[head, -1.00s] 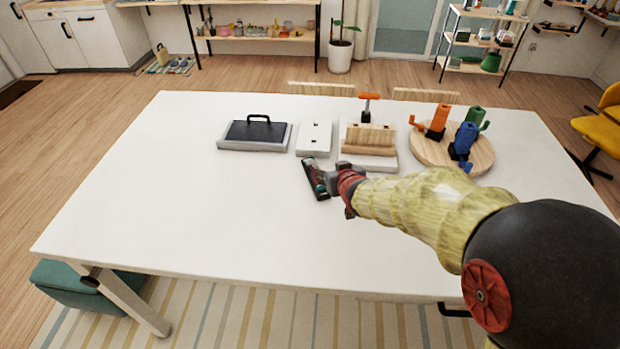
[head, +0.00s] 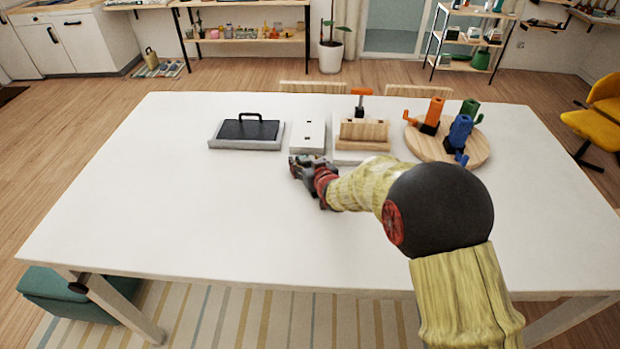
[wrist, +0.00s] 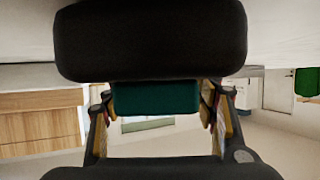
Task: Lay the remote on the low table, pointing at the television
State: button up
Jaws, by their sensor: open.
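No remote or television can be made out in either view. A white table (head: 160,215) fills the middle of the head view. My gripper (head: 297,165) is over the table's middle, just in front of the white box. It is small there and its fingers blur together. In the wrist view my gripper (wrist: 162,108) shows its two fingers apart, with a teal block shape (wrist: 155,97) seen between them; I cannot tell whether that is near or far. A black rounded shape covers the top of that view and hides what is behind it.
A grey tray with a dark handled panel (head: 247,131), a white box (head: 310,138), a wooden block (head: 364,134) and a round board (head: 420,150) with orange, blue and green pieces stand along the far side. The table's left and front are clear. A teal stool (head: 48,290) sits below left.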

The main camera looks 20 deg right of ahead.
jog(key=shift+w, duration=0.1)
jog(key=shift+c, duration=1.2)
jog(key=c, duration=1.3)
